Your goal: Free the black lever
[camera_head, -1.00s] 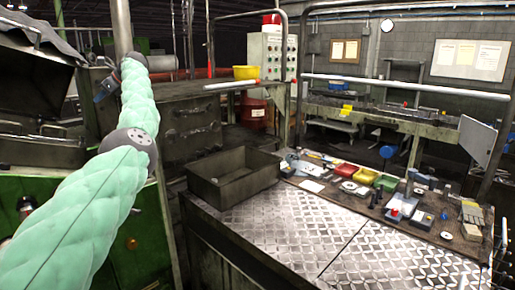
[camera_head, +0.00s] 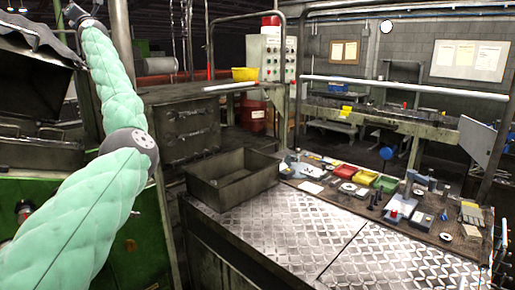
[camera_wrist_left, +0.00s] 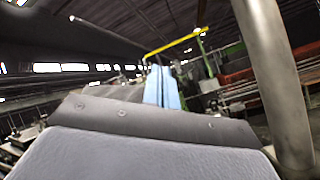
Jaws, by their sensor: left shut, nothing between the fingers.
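I cannot pick out the black lever in either view. My left arm comes in from the left of the head view, and its wrist is at the upper left by the dark metal cover (camera_head: 32,68) of the green machine (camera_head: 60,258). In the left wrist view my left gripper (camera_wrist_left: 161,72) shows as two light blue fingers side by side, shut with nothing between them. No object touches them visibly. My right gripper is in neither view.
A thick upright metal post (camera_wrist_left: 272,75) stands close on the right of the left wrist view. An empty dark metal bin (camera_head: 215,192) sits on the tread-plate bench (camera_head: 290,225). Tools and small coloured trays lie along the bench's far right side.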

